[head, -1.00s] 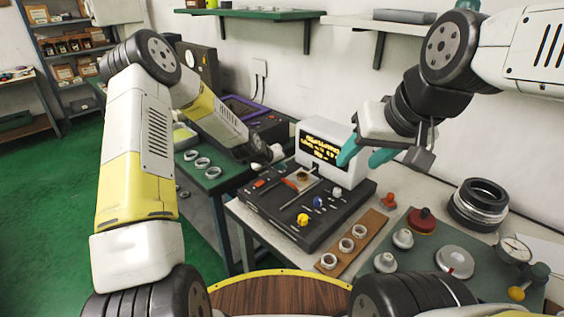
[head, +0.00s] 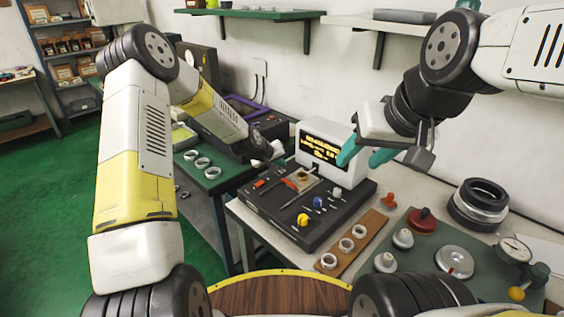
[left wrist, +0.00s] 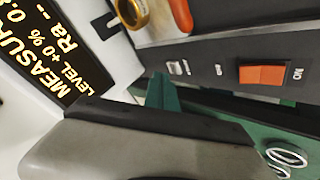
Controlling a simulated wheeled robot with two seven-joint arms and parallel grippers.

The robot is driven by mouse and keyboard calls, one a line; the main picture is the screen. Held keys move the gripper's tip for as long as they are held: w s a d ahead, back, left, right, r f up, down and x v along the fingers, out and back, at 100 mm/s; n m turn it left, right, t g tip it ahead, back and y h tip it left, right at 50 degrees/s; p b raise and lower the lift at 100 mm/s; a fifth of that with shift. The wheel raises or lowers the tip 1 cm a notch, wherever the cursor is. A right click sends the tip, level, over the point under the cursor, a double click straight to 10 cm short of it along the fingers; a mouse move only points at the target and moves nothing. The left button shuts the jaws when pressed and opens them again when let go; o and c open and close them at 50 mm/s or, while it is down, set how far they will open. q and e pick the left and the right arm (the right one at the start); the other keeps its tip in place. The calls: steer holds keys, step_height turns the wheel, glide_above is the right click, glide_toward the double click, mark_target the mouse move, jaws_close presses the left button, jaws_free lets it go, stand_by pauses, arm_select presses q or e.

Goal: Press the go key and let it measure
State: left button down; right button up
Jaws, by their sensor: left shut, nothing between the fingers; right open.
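The measuring unit has a black base (head: 300,208) and a white box with a lit display (head: 322,147). In the left wrist view the display (left wrist: 48,45) is cut off and reads "MEASUR", "LEVEL +0%" and "Ra --". A metal ring (left wrist: 132,12) sits beside an orange-red part. A red rocker switch (left wrist: 263,75) is on the base. I cannot pick out the go key. My left gripper (head: 274,155) is shut and empty at the unit's back left; its teal tip (left wrist: 163,92) shows near the base's edge. My right gripper (head: 366,156) is open, in front of the display box's right side.
A brown strip with several rings (head: 353,244) lies right of the base. Several rings (head: 202,167) lie on the green table at left. Red and grey fixtures, a dial gauge (head: 514,249) and stacked black rings (head: 479,204) stand at right.

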mark_target(281, 172)
arm_select(q)
steer(key=shift+r, duration=0.1)
steer(key=shift+r, duration=2.4)
steer(key=s+a+r+m+y, duration=0.1)
steer(key=s+a+r, duration=0.3)
steer(key=s+r, duration=0.45)
steer(key=s+a+r+m+y, duration=0.15)
steer(key=s+a+r, duration=0.25)
steer(key=s+r, duration=0.5)
steer(key=s+a+r, duration=0.2)
steer(key=s, duration=0.9)
steer(key=s+a+r+g, duration=0.1)
steer(key=s+a+r, duration=0.2)
steer(key=s, duration=0.7)
steer(key=shift+s+a+r+g, duration=0.2)
steer(key=shift+s+a+g, duration=0.1)
steer(key=shift+s+a, duration=0.1)
